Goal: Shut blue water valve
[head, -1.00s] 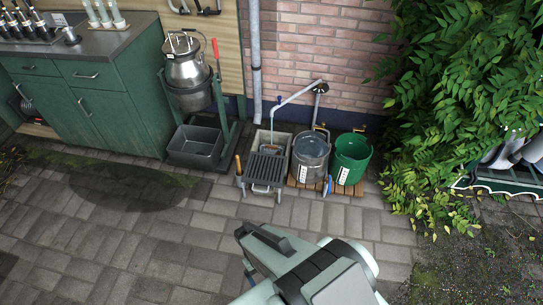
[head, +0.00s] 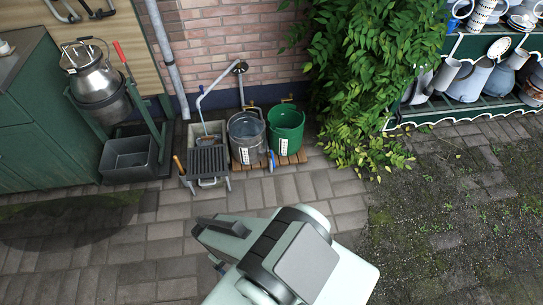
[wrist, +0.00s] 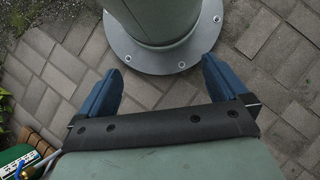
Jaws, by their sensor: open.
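A small blue part (head: 271,160) stands upright at the front of the wooden pallet, between the grey bucket (head: 246,133) and the green bucket (head: 286,128). It may be a valve handle, but it is too small to tell. Another small blue spot (head: 187,113) shows at the left of the wash basin (head: 190,129). Which is the water valve, and whether it is open, I cannot tell. My gripper (wrist: 161,70) has its two blue fingers wide apart and empty in the wrist view, above paving and my base. In the head view my arm mostly hides it, well in front of the buckets.
A bent grey pipe (head: 213,87) rises over the basin. Leaves (head: 350,70) hang right of the buckets. Paving in front is clear.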

